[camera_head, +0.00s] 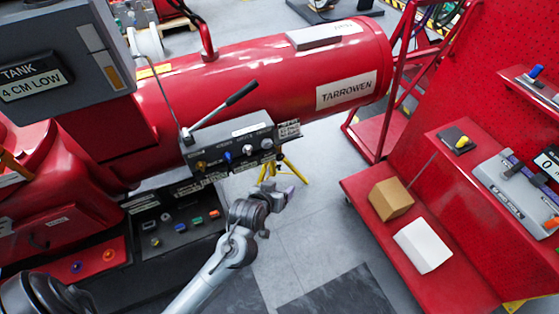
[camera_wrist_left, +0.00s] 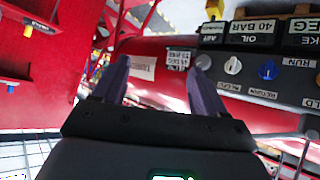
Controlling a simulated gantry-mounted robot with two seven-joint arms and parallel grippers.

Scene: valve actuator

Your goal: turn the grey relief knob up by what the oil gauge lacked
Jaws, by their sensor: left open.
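The valve control box (camera_head: 225,140) has a row of small knobs along its front. A pale grey knob (camera_head: 248,150) sits between a blue knob (camera_head: 227,157) and another greyish knob (camera_head: 267,143). In the left wrist view, the pale grey knob (camera_wrist_left: 233,66) is beside the blue one (camera_wrist_left: 267,70), and the labels are inverted. I cannot tell for sure which knob is marked relief. An oil label (camera_wrist_left: 254,40) with "40 BAR" shows above the knobs there. My left gripper (camera_wrist_left: 157,68) is open and empty, apart from the knobs. It also shows in the head view (camera_head: 288,196), in front of the box. My right gripper is not visible.
A black lever (camera_head: 241,93) rises above the box, by the red TARROWEN cylinder (camera_head: 300,65). A sign (camera_head: 35,82) reads "TANK 4 CM LOW". A red cart (camera_head: 425,235) at right carries a brown box (camera_head: 390,198) and a white box (camera_head: 422,245).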

